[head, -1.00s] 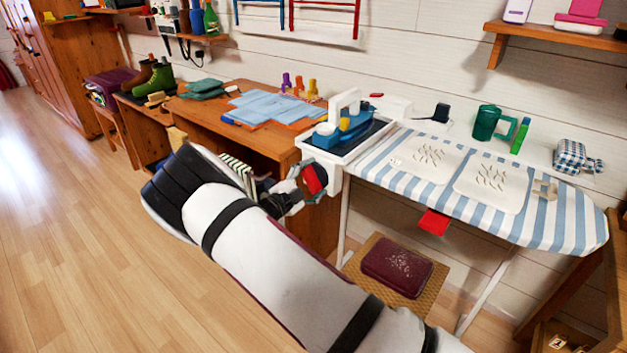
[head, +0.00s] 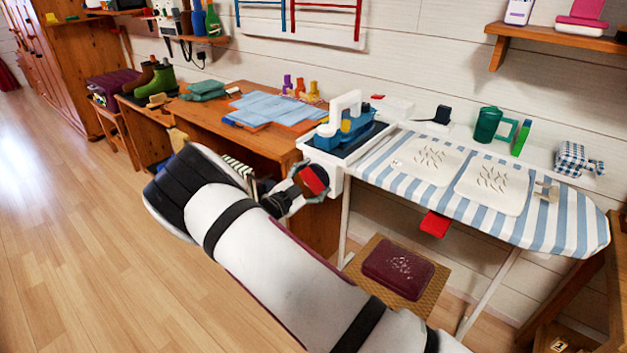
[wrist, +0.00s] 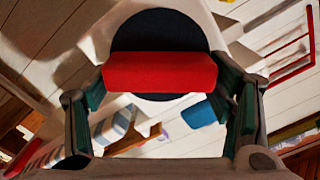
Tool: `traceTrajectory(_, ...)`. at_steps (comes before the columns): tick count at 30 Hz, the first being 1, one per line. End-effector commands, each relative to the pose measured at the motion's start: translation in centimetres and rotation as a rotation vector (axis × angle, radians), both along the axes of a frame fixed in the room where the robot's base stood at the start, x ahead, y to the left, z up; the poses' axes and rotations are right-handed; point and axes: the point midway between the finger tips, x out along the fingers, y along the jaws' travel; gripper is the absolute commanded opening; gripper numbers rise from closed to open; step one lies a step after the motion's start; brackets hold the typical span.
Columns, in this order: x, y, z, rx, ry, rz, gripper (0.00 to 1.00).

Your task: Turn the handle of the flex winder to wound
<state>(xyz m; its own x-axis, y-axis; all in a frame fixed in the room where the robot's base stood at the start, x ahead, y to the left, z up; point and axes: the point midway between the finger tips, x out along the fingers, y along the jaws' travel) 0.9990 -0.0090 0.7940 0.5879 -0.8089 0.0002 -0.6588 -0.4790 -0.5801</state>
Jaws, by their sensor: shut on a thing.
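The flex winder's red handle bar (wrist: 160,73) lies across a dark round disc (wrist: 158,30) in the wrist view. A pale body shows around the disc. My gripper (wrist: 165,88) has one finger at each end of the bar and is shut on it. In the head view my gripper (head: 299,190) is at the front of the white stand (head: 334,187) by the ironing board's left end. A red patch of the handle (head: 315,180) shows there. The fingers and wrist hide most of the winder, and no mark for wound is readable.
A blue and white iron (head: 350,122) stands on the stand, above my gripper. The striped ironing board (head: 565,225) extends right. A wooden desk (head: 200,112) is to the left. A stool with a maroon cushion (head: 398,268) is below. Open floor (head: 90,260) lies left.

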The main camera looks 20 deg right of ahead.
Motion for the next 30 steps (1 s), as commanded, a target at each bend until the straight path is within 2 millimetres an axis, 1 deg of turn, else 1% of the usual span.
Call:
traceTrajectory(4, -0.1, 0.0, -0.2, 0.003, 0.003, -0.001, 0.47)
traceTrajectory(5, -0.1, 0.0, -0.2, 0.003, 0.003, -0.001, 0.79)
traceTrajectory(6, -0.1, 0.0, -0.2, 0.003, 0.003, -0.001, 0.88)
traceTrajectory(7, -0.1, 0.0, -0.2, 0.002, 0.003, -0.001, 0.9)
traceTrajectory(16, 0.0, 0.0, -0.1, 0.002, 0.0, 0.0, 0.9)
traceTrajectory(20, -0.3, 0.6, -0.1, 0.002, 0.0, 0.001, 0.9)
traceTrajectory(23, -1.1, 1.6, 0.0, 0.001, 0.0, 0.002, 0.9)
traceTrajectory(30, -4.0, 5.5, -0.1, 0.002, 0.0, 0.003, 0.9)
